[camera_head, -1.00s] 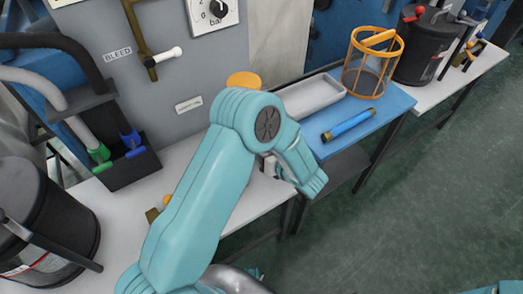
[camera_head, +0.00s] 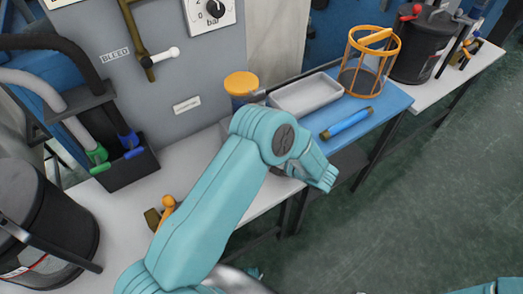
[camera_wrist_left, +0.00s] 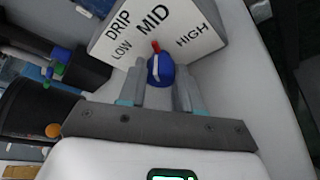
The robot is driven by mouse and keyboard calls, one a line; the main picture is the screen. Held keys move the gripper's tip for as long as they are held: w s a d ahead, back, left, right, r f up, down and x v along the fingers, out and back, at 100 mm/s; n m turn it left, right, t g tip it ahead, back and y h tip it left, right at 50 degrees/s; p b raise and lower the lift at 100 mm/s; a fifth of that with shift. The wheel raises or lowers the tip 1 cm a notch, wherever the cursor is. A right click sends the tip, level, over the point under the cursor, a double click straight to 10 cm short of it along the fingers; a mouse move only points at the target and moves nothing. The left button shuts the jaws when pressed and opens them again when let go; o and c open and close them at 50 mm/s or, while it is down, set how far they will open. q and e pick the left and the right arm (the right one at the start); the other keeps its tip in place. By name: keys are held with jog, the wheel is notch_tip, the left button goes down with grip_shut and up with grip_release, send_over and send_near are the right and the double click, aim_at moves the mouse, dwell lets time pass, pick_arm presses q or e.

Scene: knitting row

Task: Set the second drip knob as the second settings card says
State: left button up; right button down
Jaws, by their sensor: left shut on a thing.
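In the left wrist view a blue drip knob (camera_wrist_left: 160,71) with a red pointer sits in front of a white dial plate (camera_wrist_left: 110,45) lettered DRIP, LOW, MID and HIGH. The pointer tips up toward MID. My left gripper (camera_wrist_left: 161,79) is shut on the knob, one finger on each side. In the head view my teal left arm hides the knob and the gripper's fingers. My right gripper is not in view. I cannot make out a readable settings card.
A yellow-lidded jar (camera_head: 241,84), a pale tray (camera_head: 306,95), a blue cylinder (camera_head: 347,123) and an orange basket (camera_head: 347,75) stand beyond the arm. An orange-knobbed brass valve (camera_head: 167,205) and a black bin (camera_head: 35,220) are at left. Green floor is clear at right.

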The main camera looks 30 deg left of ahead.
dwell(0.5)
pick_arm(q)
jog(key=o, duration=1)
jog(key=shift+o, duration=0.2)
jog(key=w+v, duration=0.1)
jog(key=v, duration=1.5)
jog(key=shift+s+d, duration=0.2)
jog(key=shift+s, duration=0.25)
jog(key=shift+r, duration=0.1)
